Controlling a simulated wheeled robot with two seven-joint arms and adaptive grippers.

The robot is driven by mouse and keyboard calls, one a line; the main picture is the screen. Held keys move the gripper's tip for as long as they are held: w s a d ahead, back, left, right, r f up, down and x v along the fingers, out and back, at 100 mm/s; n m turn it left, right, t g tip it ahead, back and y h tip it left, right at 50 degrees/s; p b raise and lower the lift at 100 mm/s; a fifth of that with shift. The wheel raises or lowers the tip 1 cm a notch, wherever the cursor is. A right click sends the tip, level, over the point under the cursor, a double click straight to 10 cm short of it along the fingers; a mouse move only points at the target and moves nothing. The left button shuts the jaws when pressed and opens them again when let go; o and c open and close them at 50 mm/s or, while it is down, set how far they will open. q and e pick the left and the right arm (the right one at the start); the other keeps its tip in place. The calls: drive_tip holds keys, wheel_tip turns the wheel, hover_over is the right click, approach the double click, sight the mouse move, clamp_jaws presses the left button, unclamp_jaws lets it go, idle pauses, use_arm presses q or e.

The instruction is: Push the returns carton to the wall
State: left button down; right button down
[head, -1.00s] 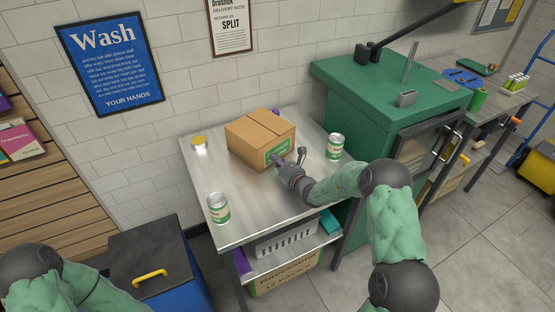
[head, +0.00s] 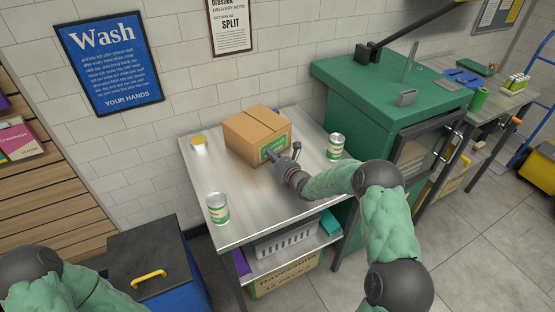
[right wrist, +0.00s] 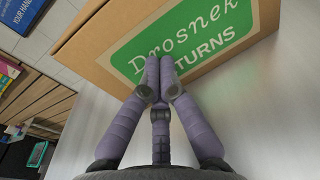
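The returns carton (head: 254,130) is a closed brown box with a green label. It stands on the steel table (head: 240,222), near the tiled wall at the back. In the right wrist view the carton (right wrist: 90,45) fills the top, and its label reads "Drosnek" and "TURNS". My right gripper (head: 270,157) is at the carton's front face, by the label. In the right wrist view its purple fingers (right wrist: 159,62) are together with nothing between them, and the tips meet the label or are very close to it. My left gripper is out of view; only part of my left arm shows at bottom left.
A green and white can (head: 218,209) stands at the table's front left, and another can (head: 335,146) stands at the right. A gold-lidded jar (head: 199,143) is left of the carton. A green cabinet (head: 345,85) borders the table on the right.

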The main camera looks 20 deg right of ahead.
drive_tip(key=shift+w, duration=0.25)
drive_tip(key=shift+b+x, duration=0.55)
drive_tip(key=shift+x, duration=0.9)
drive_tip(key=shift+w+a+r, duration=0.1)
drive_tip(key=shift+w+r, duration=0.05)
drive_tip(key=shift+b+x, duration=0.55)
drive_tip(key=shift+x, duration=0.85)
drive_tip(key=shift+r, duration=0.15)
drive_tip(key=shift+b+x, duration=0.55)
drive_tip(key=shift+x, duration=0.9)
drive_tip(key=shift+w+r, duration=0.1)
drive_tip(key=shift+w, duration=0.1)
